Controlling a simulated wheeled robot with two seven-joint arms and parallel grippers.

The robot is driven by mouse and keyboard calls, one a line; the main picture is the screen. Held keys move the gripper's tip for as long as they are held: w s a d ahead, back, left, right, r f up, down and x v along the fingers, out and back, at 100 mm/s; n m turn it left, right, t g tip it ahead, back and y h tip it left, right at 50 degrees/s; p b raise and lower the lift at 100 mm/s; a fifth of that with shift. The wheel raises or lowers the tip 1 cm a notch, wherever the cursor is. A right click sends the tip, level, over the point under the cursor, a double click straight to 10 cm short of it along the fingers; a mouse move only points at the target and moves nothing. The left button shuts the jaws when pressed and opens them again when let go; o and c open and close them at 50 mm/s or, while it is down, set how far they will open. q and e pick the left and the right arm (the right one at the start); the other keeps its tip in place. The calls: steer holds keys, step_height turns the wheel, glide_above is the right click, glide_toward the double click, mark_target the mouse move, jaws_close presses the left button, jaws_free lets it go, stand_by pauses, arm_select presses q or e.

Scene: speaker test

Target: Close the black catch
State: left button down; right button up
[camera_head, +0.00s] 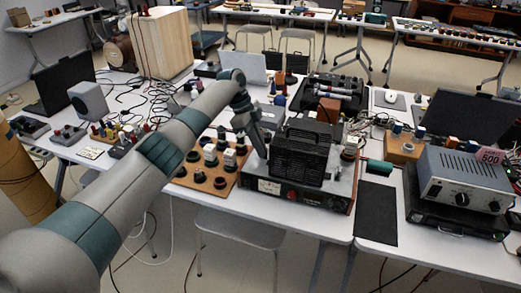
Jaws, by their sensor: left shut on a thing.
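A black ribbed box (299,153) sits on top of a grey-sided instrument (303,197) with a dial and red knob, in the middle of the front table. My left arm reaches in from the lower left. My left gripper (260,148) points down at the box's left side, its fingers shut on a small part there. The fingers hide that part, and it is too small to make out. I cannot pick out the black catch for certain. My right gripper is not in view.
A wooden board with knobs (212,166) lies just left of the instrument. An open black case (328,96) stands behind it. A grey power unit (466,180) stands at the right. A black mat (377,213) lies bare between. Loose cables clutter the table's left.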

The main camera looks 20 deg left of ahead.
arm_select(q)
steer(key=shift+r, duration=0.1)
steer(key=c, duration=2.2)
jaws_free()
steer(key=shift+o, duration=0.2)
steer(key=shift+w+a+r, duration=0.1)
steer(key=shift+a+r, duration=0.2)
steer(key=shift+r, duration=0.3)
steer(key=b+v, duration=0.2)
steer(key=v, duration=1.4)
steer(key=shift+b, duration=0.4)
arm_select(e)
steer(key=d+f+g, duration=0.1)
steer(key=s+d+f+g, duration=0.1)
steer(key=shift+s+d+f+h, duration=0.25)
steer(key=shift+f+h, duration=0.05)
arm_select(q)
steer(key=shift+d, duration=0.15)
